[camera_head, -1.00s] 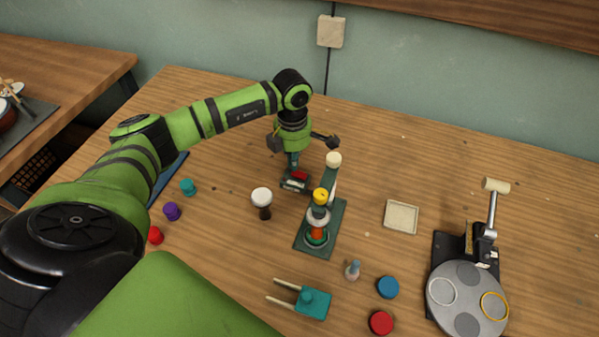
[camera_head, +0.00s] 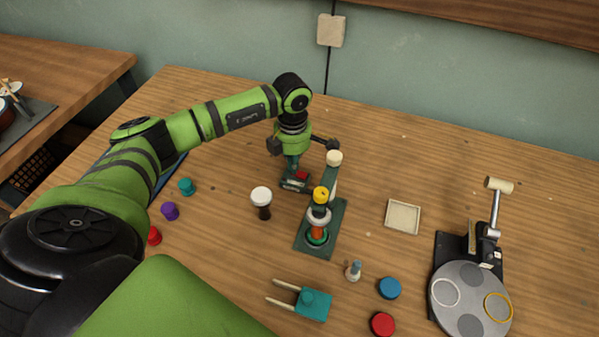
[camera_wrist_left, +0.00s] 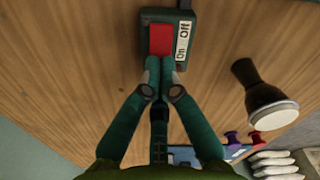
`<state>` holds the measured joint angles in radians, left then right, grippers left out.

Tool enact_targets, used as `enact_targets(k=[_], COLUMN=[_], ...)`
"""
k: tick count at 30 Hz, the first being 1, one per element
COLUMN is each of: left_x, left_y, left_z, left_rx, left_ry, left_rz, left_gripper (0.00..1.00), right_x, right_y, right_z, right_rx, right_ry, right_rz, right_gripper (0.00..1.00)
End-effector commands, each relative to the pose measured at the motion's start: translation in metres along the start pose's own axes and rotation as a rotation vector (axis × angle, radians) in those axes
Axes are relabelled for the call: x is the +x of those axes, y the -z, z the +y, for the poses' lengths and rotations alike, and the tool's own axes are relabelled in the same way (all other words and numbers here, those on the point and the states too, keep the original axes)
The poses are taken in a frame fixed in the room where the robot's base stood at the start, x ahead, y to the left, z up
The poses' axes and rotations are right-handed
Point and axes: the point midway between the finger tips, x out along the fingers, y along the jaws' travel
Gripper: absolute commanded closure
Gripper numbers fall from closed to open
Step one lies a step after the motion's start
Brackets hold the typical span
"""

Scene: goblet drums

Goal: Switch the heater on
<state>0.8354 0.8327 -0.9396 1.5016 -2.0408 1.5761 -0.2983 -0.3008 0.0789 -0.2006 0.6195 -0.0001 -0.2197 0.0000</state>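A small dark switch box (camera_head: 296,186) with a red rocker (camera_head: 302,175) lies on the table near the middle. My left gripper (camera_head: 292,166) points down at the box. In the left wrist view its fingertips (camera_wrist_left: 160,66) are together with nothing between them, at the near edge of the rocker. I cannot tell whether they touch it. My right gripper is not in view.
A white-topped dark goblet drum (camera_head: 262,203) stands left of a green stand (camera_head: 322,243) with stacked rings. A teal two-pronged piece (camera_head: 313,304) lies in front. A square tray (camera_head: 402,217) and a machine with a grey disc (camera_head: 468,298) are at right. Bare table surrounds the tray.

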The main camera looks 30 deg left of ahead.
Motion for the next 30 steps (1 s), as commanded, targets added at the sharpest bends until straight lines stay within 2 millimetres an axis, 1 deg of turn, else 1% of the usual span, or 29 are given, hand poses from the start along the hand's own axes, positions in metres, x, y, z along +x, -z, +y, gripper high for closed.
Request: enact_targets(k=[18, 23, 30], left_x=[0.01, 0.007, -0.011], left_y=[0.0, 0.0, 0.0], left_z=[0.0, -0.001, 0.0], left_rx=[0.0, 0.001, 0.001], left_ry=[0.001, 0.002, 0.001], left_rz=[0.0, 0.0, 0.0], left_gripper=[1.0, 1.0, 1.0], right_x=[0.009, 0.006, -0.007], right_y=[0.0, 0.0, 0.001], right_z=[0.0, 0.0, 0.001], right_rx=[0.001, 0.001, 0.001], right_ry=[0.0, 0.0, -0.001], right_rz=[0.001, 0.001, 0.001], right_gripper=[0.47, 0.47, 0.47])
